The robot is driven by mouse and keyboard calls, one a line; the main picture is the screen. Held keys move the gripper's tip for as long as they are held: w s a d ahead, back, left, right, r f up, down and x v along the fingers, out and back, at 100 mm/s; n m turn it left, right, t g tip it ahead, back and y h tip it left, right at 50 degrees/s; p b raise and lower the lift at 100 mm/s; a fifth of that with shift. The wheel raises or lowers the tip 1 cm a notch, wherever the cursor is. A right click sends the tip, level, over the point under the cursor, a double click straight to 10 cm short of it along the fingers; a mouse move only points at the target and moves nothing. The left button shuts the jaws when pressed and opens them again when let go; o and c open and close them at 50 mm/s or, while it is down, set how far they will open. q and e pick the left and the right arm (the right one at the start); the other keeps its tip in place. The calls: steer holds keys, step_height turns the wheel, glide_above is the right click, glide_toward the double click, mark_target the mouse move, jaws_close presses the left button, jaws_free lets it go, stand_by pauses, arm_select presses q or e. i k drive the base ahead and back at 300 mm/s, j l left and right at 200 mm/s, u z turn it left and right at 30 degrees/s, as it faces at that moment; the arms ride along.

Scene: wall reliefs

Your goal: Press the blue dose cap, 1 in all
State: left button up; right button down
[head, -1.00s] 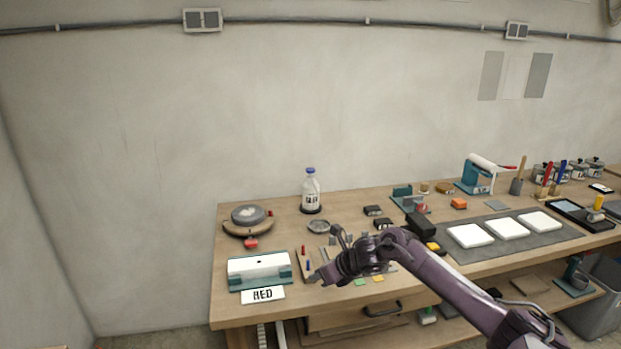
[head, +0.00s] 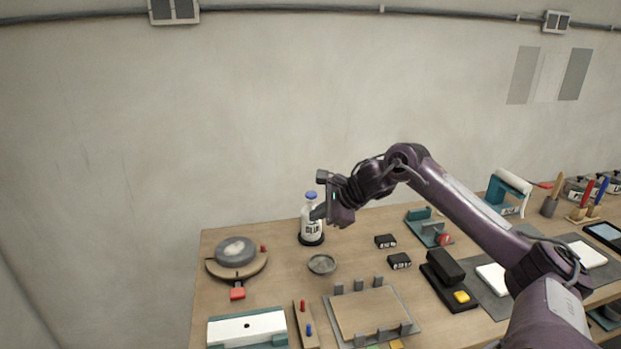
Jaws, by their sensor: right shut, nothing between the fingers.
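The blue dose cap (head: 311,195) tops a clear bottle (head: 309,226) with a printed label. The bottle stands upright on a dark round base near the back edge of the table. My right gripper (head: 318,212) is shut and empty. Its fingers point left and down, and their tips overlap the right side of the bottle in the head view, below the cap. I cannot tell whether they touch the bottle. The cap is in clear view. My left gripper is not in view.
The wooden table (head: 285,285) holds a round turntable (head: 237,258) on the left, a small grey dish (head: 321,264) in front of the bottle and black boxes (head: 399,261) to the right. A plain wall rises behind.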

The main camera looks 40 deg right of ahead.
mark_target(312, 195)
steer(key=i+l, duration=0.8)
steer(key=l, duration=0.25)
